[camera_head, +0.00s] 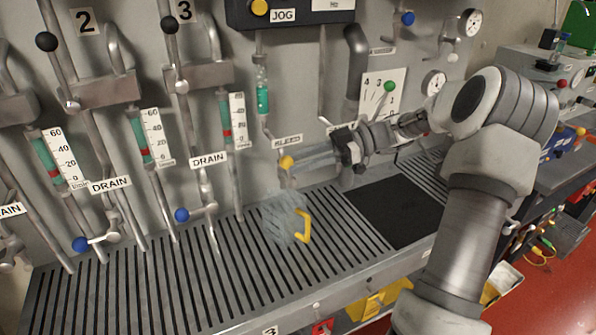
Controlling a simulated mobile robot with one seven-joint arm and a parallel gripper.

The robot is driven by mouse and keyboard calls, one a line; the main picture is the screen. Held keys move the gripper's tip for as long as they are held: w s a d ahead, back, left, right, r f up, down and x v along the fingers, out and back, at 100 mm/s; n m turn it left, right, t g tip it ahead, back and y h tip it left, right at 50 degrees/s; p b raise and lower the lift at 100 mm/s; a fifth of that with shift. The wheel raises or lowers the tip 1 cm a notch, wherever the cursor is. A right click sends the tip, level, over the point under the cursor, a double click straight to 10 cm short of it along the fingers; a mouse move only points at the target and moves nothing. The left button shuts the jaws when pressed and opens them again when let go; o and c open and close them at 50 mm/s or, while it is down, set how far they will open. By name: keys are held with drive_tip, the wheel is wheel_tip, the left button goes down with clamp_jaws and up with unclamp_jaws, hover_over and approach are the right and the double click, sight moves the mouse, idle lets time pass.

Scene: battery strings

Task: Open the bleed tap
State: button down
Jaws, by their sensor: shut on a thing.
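The bleed tap is on the grey panel under a tilted label that seems to read BLEED (287,141). Its round yellow knob (286,162) shows at the left end of my fingers. My gripper (296,162) reaches in from the right, its thin fingers pointing left and closed at the knob. The fingertips are small here, and their exact grip on the knob is hard to make out. The tap's outlet pipe points down below the knob, above a clear jug (282,222) with a yellow handle. The jug stands on the slatted grating.
Two blue-knobbed drain taps (182,215) (80,244) stick out at left. A green-knobbed lever (389,87) sits on a numbered plate behind my arm. A black mat (398,210) lies right of the jug. The slatted grating (150,290) is bare at front left.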

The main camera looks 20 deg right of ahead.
drive_tip(key=shift+d+f+y+b, duration=0.25)
drive_tip(key=shift+d+y+b, duration=0.3)
drive_tip(key=shift+y+b, duration=0.45)
drive_tip(key=shift+m+y, duration=0.3)
drive_tip(key=c, duration=0.9)
unclamp_jaws()
drive_tip(key=s+d, duration=0.1)
drive_tip(key=d, duration=0.4)
drive_tip(key=s+d, duration=0.1)
drive_tip(key=d, duration=1.1)
drive_tip(key=shift+s+d+f, duration=0.15)
drive_tip(key=shift+s, duration=0.25)
